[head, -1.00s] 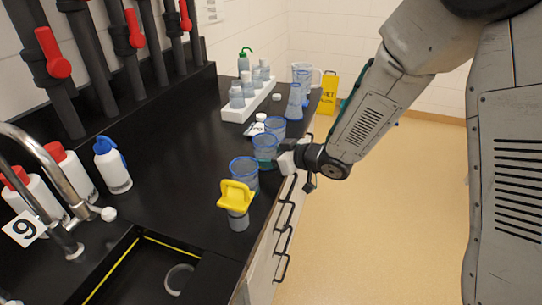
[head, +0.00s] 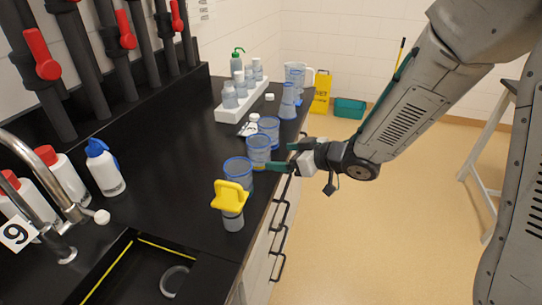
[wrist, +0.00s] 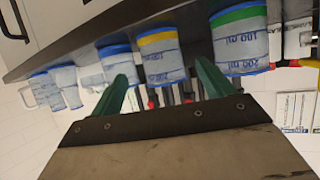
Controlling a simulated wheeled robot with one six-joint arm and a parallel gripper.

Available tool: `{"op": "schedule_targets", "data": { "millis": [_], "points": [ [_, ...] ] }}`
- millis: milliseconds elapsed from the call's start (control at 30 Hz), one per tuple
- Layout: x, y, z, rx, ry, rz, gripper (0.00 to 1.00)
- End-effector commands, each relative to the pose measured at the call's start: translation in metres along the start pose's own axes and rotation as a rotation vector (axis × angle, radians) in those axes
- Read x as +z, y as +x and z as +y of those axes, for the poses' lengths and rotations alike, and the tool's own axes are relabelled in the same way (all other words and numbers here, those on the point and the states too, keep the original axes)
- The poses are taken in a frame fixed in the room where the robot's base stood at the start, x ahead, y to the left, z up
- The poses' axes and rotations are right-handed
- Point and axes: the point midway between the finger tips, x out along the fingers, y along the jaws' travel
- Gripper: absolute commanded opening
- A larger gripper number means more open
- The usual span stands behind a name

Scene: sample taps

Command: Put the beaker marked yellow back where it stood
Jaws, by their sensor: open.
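The beaker with the yellow band (head: 259,150) stands upright on the black worktop near its front edge, in a row with other blue-rimmed beakers. In the wrist view, which is upside down, the yellow-banded beaker (wrist: 160,58) shows between my two green fingers. My gripper (head: 281,158) is open and empty, just to the right of this beaker at the counter's edge, and it also shows in the wrist view (wrist: 162,72). A green-banded beaker (wrist: 240,40) stands beside it, and in the head view this nearer beaker (head: 238,175) is partly hidden by a yellow-handled item (head: 231,195).
Other beakers (head: 268,131) continue the row toward the back. A white rack of bottles (head: 232,112) stands behind them. The sink (head: 110,272) and a tap lie at the near left. The floor (head: 375,235) right of the counter is open.

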Motion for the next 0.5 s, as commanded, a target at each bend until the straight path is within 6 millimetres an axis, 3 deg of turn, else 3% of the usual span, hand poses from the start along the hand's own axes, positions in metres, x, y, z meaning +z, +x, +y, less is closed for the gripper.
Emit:
{"op": "schedule_targets", "data": {
  "millis": [200, 500],
  "points": [
    [-0.001, -0.035, 0.001, 0.002, 0.0, 0.002, 0.8],
    [0.0, -0.045, 0.0, 0.001, 0.001, 0.0, 0.8]
  ]
}}
